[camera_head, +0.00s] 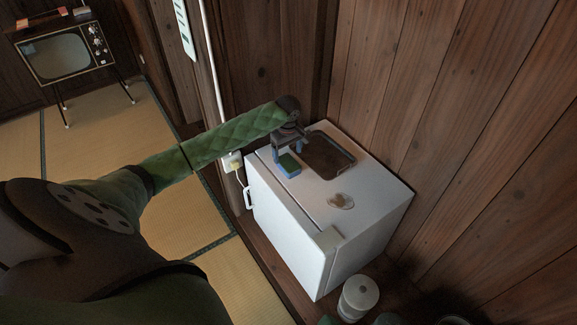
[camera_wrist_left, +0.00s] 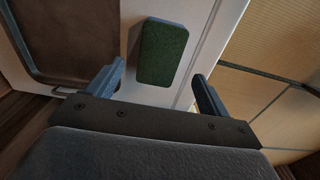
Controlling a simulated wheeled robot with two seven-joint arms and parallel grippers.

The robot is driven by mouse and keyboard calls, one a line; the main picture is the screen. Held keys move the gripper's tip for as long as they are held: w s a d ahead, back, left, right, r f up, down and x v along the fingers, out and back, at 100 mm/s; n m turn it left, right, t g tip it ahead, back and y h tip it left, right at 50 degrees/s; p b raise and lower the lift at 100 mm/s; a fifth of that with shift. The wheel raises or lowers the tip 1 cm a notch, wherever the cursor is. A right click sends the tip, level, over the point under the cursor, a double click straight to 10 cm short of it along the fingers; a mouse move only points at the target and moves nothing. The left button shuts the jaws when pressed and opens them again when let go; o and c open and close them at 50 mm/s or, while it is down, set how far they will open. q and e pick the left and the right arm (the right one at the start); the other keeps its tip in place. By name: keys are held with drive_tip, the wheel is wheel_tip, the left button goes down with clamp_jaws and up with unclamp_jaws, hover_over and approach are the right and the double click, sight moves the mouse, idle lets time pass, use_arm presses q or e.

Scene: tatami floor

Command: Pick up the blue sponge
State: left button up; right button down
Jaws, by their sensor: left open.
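The sponge (camera_head: 289,165) lies on the top of a small white fridge, near its far left edge. It is blue at the sides with a green upper face. My left gripper (camera_head: 287,152) is over the sponge, pointing down. In the left wrist view my left gripper (camera_wrist_left: 160,72) has its two blue-grey fingers wide apart with nothing between them. I cannot tell the exact height gap. My right gripper is out of view.
The white fridge (camera_head: 337,178) stands against a wooden wall. A white canister (camera_head: 358,298) stands on the floor, and a television (camera_head: 60,57) is far left.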

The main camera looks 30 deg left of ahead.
sight(289, 163)
use_arm(q)
drive_tip(key=shift+d+f, duration=0.15)
drive_tip(key=shift+f, duration=1.35)
drive_tip(key=shift+d+f, duration=0.15)
drive_tip(key=shift+f, duration=1.3)
drive_tip(key=c, duration=1)
drive_tip(key=shift+c, duration=0.2)
drive_tip(key=shift+r, duration=0.1)
drive_tip(key=r, duration=0.2)
drive_tip(key=d+r, duration=0.1)
drive_tip(key=r, duration=0.1)
drive_tip(key=shift+r, duration=0.2)
drive_tip(key=d+r, duration=0.6)
drive_tip(key=d, duration=0.4)
drive_tip(key=shift+d+r, duration=0.25)
drive_tip(key=shift+d, duration=0.1)
